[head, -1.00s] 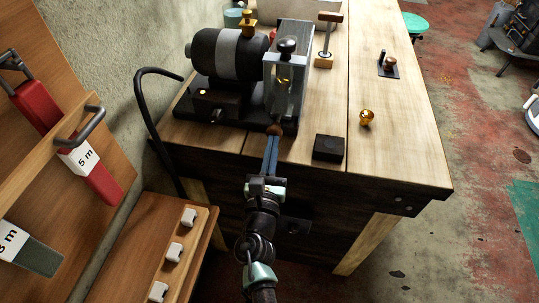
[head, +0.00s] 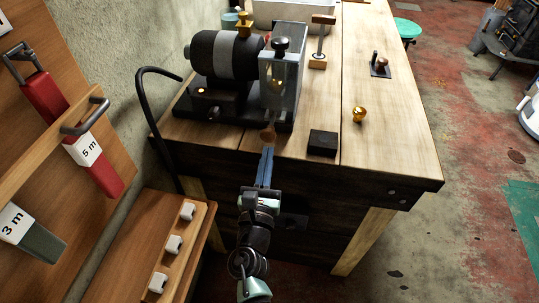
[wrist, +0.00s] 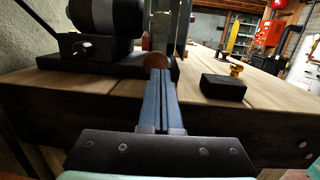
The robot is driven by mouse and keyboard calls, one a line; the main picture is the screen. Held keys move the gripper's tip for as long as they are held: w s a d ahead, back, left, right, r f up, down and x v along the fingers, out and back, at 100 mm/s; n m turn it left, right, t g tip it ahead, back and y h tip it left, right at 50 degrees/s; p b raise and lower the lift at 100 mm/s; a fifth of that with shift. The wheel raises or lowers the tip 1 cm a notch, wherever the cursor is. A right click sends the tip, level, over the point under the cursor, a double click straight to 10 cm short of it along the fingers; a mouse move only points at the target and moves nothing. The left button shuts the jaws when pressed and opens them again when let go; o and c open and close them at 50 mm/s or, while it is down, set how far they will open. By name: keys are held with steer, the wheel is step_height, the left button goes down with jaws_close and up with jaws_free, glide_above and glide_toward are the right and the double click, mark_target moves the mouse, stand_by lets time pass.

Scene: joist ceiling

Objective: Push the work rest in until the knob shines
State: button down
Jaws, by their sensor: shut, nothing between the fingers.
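The bench grinder has a dark motor (head: 226,55) and a grey metal housing (head: 287,82) on a black base. A brown round end (head: 268,135), which looks like the work rest's, sticks out towards me below the housing. It also shows in the wrist view (wrist: 155,60). My gripper (head: 267,150) is shut and empty, its blue fingers pointing at that brown end. The tips are at or very near it; I cannot tell whether they touch. A small knob (head: 202,91) on the base shows an orange spot. A black knob (head: 281,44) tops the housing.
A black block (head: 323,143) and a brass knob (head: 359,114) stand on the bench right of my gripper. A black curved pipe (head: 148,100) is at the left. The bench's front edge lies under my fingers. The right part of the bench top is mostly clear.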

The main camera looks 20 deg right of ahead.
steer(key=v, duration=0.9)
steer(key=shift+a+b, duration=0.15)
steer(key=shift+b, duration=0.2)
steer(key=shift+f, duration=0.1)
steer(key=w+r+m+t+h+p, duration=0.1)
steer(key=w+r+m+p, duration=0.15)
steer(key=r+m, duration=1)
steer(key=w+r+m+t+p, duration=0.1)
steer(key=w+r+m, duration=0.2)
steer(key=r+m, duration=0.95)
steer(key=s+a+r+m+t+y, duration=0.1)
steer(key=s+a+r+t+y, duration=0.2)
steer(key=r, duration=0.8)
steer(key=s+a+r+m+t+y+p, duration=0.1)
steer(key=s+a+r+y, duration=0.3)
steer(key=r, duration=0.7)
steer(key=s+a+r+m+t+y+p, duration=0.1)
steer(key=s+a+r+t+y, duration=0.3)
steer(key=r, duration=0.7)
steer(key=shift+s+a+r+m+t, duration=0.15)
steer(key=shift+s+a+m+t, duration=0.25)
steer(key=shift+m, duration=0.5)
